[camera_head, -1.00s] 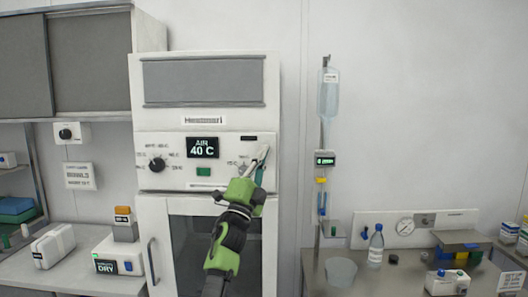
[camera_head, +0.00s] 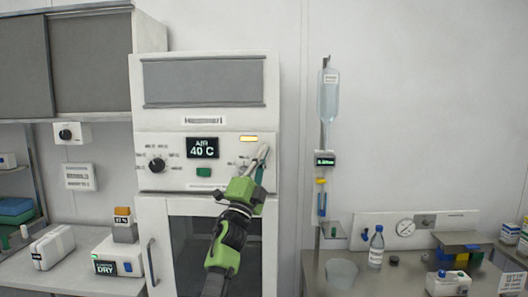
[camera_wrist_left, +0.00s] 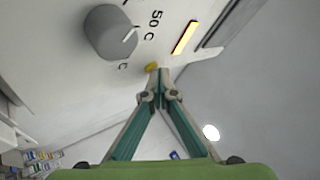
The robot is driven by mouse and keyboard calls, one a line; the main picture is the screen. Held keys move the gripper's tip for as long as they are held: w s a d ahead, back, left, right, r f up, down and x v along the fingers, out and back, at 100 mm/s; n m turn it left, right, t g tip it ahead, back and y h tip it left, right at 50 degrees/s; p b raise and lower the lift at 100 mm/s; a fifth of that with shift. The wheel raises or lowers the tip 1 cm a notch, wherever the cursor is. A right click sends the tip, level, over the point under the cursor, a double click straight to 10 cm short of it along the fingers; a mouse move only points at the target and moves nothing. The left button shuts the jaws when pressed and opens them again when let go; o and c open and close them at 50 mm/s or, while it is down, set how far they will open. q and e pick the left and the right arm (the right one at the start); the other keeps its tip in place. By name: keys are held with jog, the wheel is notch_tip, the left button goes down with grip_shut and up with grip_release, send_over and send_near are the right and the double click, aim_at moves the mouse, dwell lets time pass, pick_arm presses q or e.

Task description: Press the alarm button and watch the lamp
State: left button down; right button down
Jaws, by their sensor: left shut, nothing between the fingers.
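The lamp (camera_head: 249,138) is a small rectangular bar at the upper right of the cabinet's control panel. It glows amber, and it also shows lit in the left wrist view (camera_wrist_left: 185,38). My left gripper (camera_head: 263,149) is shut and empty, its tips at the panel just below and right of the lamp. In the left wrist view the closed fingertips (camera_wrist_left: 158,71) meet a small yellow button (camera_wrist_left: 152,66), apparently touching it. The fingertips partly cover this button, and the gripper hides it in the head view. My right gripper is not in view.
The panel has a black knob (camera_head: 157,165), a display (camera_head: 203,148) reading "AIR 40 C" and a green button (camera_head: 204,172). A grey knob (camera_wrist_left: 110,32) is close to the fingers. A steel table (camera_head: 310,265) stands at right.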

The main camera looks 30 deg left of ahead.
pick_arm(q)
jog(key=shift+s, duration=0.1)
jog(key=shift+s+d+p, duration=0.35)
jog(key=shift+s+p, duration=0.05)
jog(key=shift+s, duration=0.2)
jog(key=s+d, duration=0.1)
jog(key=s+p, duration=0.1)
jog(key=s+d+p, duration=0.1)
jog(key=s, duration=0.1)
jog(key=shift+s+d, duration=0.1)
jog(key=shift+d, duration=0.25)
dwell(0.7)
